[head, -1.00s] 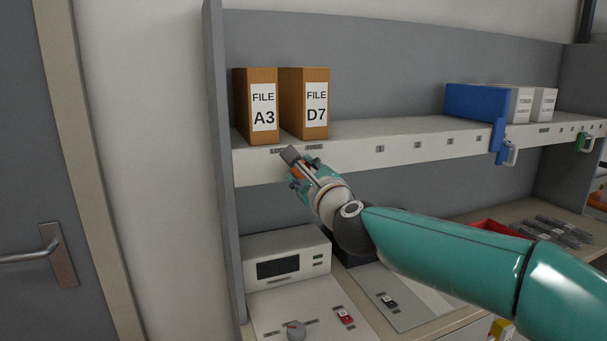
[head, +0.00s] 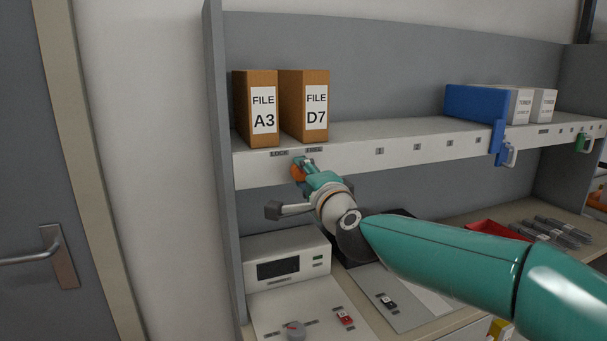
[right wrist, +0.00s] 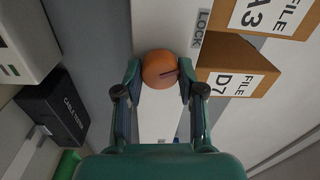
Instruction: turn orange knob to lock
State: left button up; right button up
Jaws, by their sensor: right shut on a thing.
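The orange knob (head: 298,172) is on the front edge of the shelf, below the LOCK and FREE labels. In the right wrist view the knob (right wrist: 160,68) sits between the two fingers and shows a dark mark on its face. My right gripper (right wrist: 160,75) is shut on it, with a finger on either side. In the head view the right gripper (head: 302,170) reaches the knob from the lower right and hides part of it. The LOCK label (head: 279,154) is left of the FREE label (head: 314,150). My left gripper is not in view.
File boxes A3 (head: 257,108) and D7 (head: 305,105) stand on the shelf (head: 400,131) just above the knob. A blue holder (head: 476,102) with white boxes is further right. Below are a grey instrument (head: 287,258) and a red tray (head: 495,230).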

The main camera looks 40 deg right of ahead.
jog(key=n, duration=0.4)
jog(key=shift+w+a+f+p, duration=0.1)
jog(key=shift+a+f+p, duration=0.05)
jog(key=shift+f+p, duration=0.2)
jog(key=shift+n, duration=0.3)
jog(key=o, duration=1.1)
jog(key=shift+r, duration=0.1)
jog(key=shift+o, duration=0.2)
jog(key=shift+r, duration=0.15)
jog(key=shift+s, duration=0.6)
jog(key=v, duration=1)
jog(key=shift+s, duration=0.4)
